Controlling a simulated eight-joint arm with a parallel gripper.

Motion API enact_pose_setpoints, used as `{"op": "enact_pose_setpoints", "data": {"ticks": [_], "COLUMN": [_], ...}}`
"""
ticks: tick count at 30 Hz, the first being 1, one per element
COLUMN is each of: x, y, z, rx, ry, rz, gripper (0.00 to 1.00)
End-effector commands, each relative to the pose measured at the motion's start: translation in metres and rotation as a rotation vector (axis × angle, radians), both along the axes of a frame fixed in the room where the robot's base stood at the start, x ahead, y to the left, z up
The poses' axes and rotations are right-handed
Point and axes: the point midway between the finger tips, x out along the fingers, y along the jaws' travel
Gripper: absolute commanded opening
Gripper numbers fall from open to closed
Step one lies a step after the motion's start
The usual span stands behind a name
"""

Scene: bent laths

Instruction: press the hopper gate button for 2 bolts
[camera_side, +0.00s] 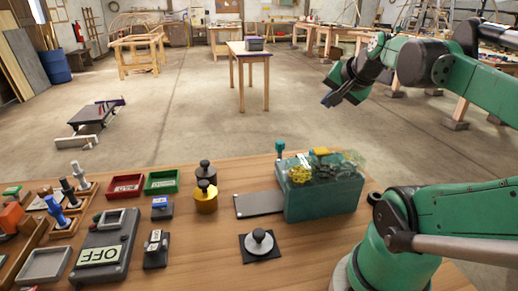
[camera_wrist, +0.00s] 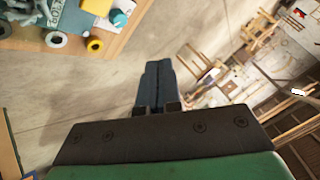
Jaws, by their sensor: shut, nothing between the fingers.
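My gripper (camera_side: 338,98) is raised high over the floor beyond the bench's far edge, well apart from everything on the bench. In the wrist view its dark fingers (camera_wrist: 153,85) are together with nothing between them. A teal box (camera_side: 325,198) with yellow pieces on top, perhaps the hopper, stands at the bench's right. A teal knob (camera_side: 280,149) rises at its back left corner. A round dark-topped knob on a black square plate (camera_side: 260,244) sits in front of it. I cannot tell which part is the gate button. I cannot make out any bolts.
A grey plate (camera_side: 259,205) lies left of the teal box. A yellow-and-black cylinder (camera_side: 205,197), red (camera_side: 125,186) and green (camera_side: 162,182) trays, and a grey panel reading OFF (camera_side: 100,256) stand further left. A small table (camera_side: 250,50) stands on the open floor behind.

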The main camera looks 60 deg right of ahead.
Motion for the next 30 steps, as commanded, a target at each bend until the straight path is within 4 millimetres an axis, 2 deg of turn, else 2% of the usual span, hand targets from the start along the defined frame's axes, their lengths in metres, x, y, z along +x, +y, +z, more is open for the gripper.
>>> {"op": "enact_pose_setpoints", "data": {"ticks": [8,21,30], "x": [0.0,0.0,0.0], "y": [0.0,-0.001,0.0], "z": [-0.01,-0.069,-0.087], "rx": [0.0,0.0,0.0], "ry": [0.0,0.0,0.0], "rz": [0.0,0.0,0.0], "gripper": [0.0,0.0,0.0]}}
